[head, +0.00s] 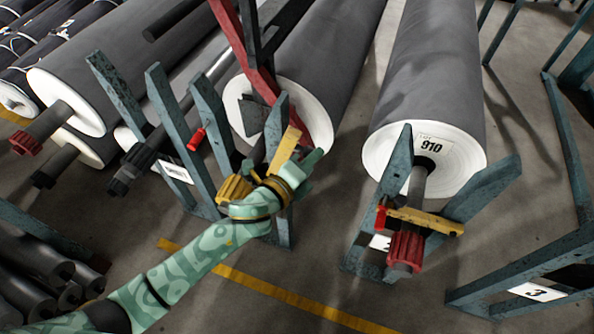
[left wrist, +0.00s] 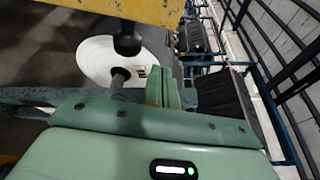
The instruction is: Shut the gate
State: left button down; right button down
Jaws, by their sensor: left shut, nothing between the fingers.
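The gate is a yellow bar (head: 286,150) on the blue-green stand (head: 206,105) in front of the middle roll. It stands tilted up, not lying across the stand. In the left wrist view the yellow bar (left wrist: 110,8) crosses the top, with a dark knob under it. My left gripper (head: 312,160) is shut and empty, close beside the bar's right side. Its fingers (left wrist: 163,88) also show in the left wrist view. I cannot tell whether they touch the bar. My arm hides the lower part of the stand. My right gripper is not in view.
The right stand (head: 398,170) has its yellow bar (head: 420,220) across the shaft of roll 910 (head: 430,100). A red beam (head: 243,45) comes down by the middle roll (head: 310,110). More rolls lie left. Grey floor with a yellow line (head: 290,297) is open in front.

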aim_at(293, 144)
pick_arm(q)
jog(key=shift+w+a+r, duration=0.2)
jog(key=shift+w+a, duration=0.25)
jog(key=shift+a, duration=0.1)
jog(key=shift+w+a+r, duration=0.2)
jog(key=shift+w+a, duration=0.25)
jog(key=shift+a, duration=0.1)
jog(key=shift+w+a+r, duration=0.1)
jog(key=shift+a+r, duration=0.05)
jog(key=shift+a, duration=0.25)
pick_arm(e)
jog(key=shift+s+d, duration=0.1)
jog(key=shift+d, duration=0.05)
pick_arm(q)
jog(key=shift+a+r, duration=0.1)
jog(key=shift+a, duration=0.05)
